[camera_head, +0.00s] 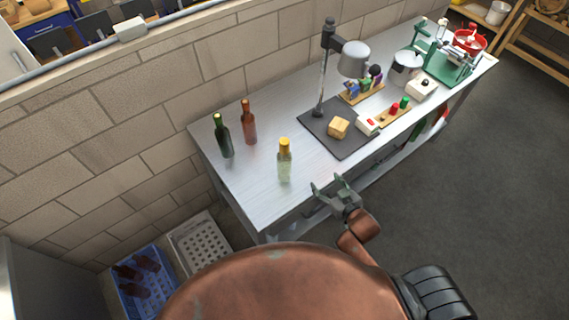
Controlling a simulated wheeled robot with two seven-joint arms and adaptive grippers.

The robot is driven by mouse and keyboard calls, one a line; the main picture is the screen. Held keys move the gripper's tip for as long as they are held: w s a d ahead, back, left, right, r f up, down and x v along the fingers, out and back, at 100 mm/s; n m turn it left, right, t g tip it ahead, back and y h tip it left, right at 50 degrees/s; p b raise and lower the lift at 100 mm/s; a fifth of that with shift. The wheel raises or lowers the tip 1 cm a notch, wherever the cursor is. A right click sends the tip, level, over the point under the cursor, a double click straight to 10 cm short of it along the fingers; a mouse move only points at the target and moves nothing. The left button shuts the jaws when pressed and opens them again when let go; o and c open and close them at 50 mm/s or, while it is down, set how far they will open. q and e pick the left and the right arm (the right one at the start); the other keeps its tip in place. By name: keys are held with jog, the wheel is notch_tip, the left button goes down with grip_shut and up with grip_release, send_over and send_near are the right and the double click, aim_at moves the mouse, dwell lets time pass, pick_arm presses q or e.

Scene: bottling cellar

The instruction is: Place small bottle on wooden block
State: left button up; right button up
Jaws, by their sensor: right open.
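Three bottles stand upright on the left part of the metal table: a dark green one (223,138), a brown one (249,124) and a clear one with a yellow cap (285,163). The clear one is nearest to me and looks the shortest. The wooden block (338,127), small and pale, rests on a dark mat (341,148) below a lamp, with nothing on its top. My right gripper (327,184) is open and empty at the table's front edge, to the right of the clear bottle and apart from it. My left gripper is not in view.
The metal table (250,190) has bare room around the bottles. A lamp on a stand (353,60) rises behind the block. A blue crate (150,289) holds brown bottles on the floor.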

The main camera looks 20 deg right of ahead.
aim_at(290, 165)
jog(key=w+a+r+y, duration=0.1)
jog(key=w+a+r+n+t+y, duration=0.1)
jog(key=a, duration=0.1)
jog(key=w+a+r+n+t+y, duration=0.1)
jog(key=a+r+y, duration=0.1)
jog(key=shift+w+a+r, duration=0.1)
jog(key=shift+w+a, duration=0.05)
jog(key=shift+w, duration=0.2)
jog(key=a+r+n+y, duration=0.2)
jog(key=a+y, duration=0.1)
jog(key=a+r+y, duration=0.1)
jog(key=shift+s+a+n+y, duration=0.1)
jog(key=shift+a+n+y, duration=0.1)
jog(key=shift+n+y, duration=0.15)
jog(key=shift+w+a, duration=0.25)
jog(key=shift+a, duration=0.05)
jog(key=p+x, duration=0.1)
jog(key=x, duration=0.6)
jog(key=shift+w+d+f, duration=0.1)
jog(key=shift+d+f, duration=0.1)
jog(key=shift+d, duration=0.05)
grip_shut()
jog(key=shift+r, duration=0.1)
